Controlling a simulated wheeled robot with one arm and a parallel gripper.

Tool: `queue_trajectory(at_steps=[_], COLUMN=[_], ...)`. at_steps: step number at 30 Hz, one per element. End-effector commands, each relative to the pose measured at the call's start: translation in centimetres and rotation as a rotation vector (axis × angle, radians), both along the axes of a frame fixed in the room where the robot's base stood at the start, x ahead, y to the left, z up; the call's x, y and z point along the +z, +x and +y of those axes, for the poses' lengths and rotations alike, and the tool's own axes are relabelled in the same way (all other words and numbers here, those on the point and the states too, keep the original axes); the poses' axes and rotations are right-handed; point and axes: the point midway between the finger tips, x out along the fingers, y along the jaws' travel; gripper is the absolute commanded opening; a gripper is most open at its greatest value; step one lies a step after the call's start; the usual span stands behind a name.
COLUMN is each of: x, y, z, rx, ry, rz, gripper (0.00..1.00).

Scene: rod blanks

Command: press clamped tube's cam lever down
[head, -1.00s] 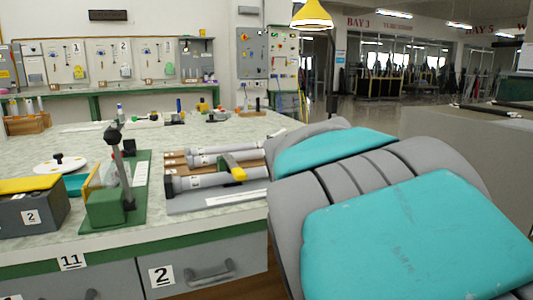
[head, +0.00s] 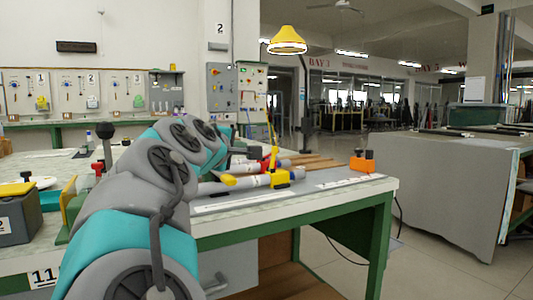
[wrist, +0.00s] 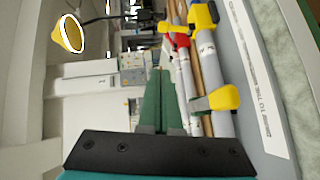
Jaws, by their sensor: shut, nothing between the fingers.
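A grey tube (head: 248,182) lies on the bench with a yellow clamp (head: 283,178) around it. The clamp's yellow lever (head: 274,158) stands up from it. In the wrist view the yellow clamp (wrist: 203,17) is at the top, its lever (wrist: 174,27) sticking out to the left. A green and yellow handled piece (wrist: 218,99) lies across the nearer part of the tube (wrist: 220,123). My gripper (wrist: 158,72) has its green fingers together and empty, beside the tubes and apart from the lever. In the head view my arm hides much of the gripper.
A second tube (wrist: 188,80) with a red fitting (wrist: 180,40) lies alongside. A grey tray with a white printed strip (head: 243,201) runs along the bench's front. An orange block (head: 363,162) stands near the right corner. Open floor lies right of the bench.

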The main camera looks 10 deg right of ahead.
Motion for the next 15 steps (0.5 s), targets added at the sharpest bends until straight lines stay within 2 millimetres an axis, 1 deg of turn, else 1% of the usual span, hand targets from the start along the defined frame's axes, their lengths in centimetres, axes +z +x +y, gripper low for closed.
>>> queue_trajectory(at_steps=[5, 8, 11, 15], x=[0.0, -0.1, -0.4, -0.7], y=[0.0, 0.4, 1.3, 3.5], z=[0.0, -0.3, -0.8, -1.8], rx=[-0.001, -0.002, -0.002, -0.003], ry=[0.000, 0.001, 0.002, 0.001], rz=[0.001, 0.002, 0.004, 0.003], gripper=[0.00, 0.00, 0.00, 0.00])
